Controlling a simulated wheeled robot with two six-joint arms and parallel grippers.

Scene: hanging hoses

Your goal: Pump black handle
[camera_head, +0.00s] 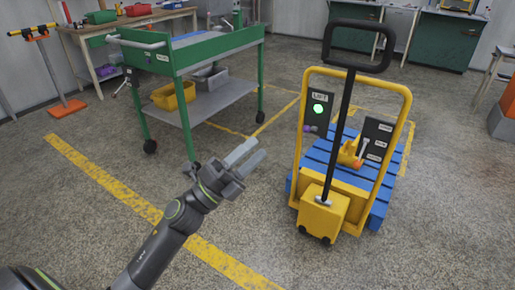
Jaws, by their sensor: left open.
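The black handle (349,93) is a long bar with a loop grip (358,24) at its top. It stands nearly upright, tilted slightly right, on a yellow pump unit (322,210) at the front of a yellow-framed lift. A panel on the frame carries a lit green lamp (319,108); a second panel (377,140) has a small lever with an orange tip. My left gripper (254,152) is open and empty, left of the lift and apart from the handle, pointing up and to the right. My right gripper is not in view.
A blue pallet (318,156) sits at the lift's base. A green cart (172,58) with a yellow bin (174,96) stands behind my left gripper. A workbench and green cabinets line the back. Floor at the front right is clear.

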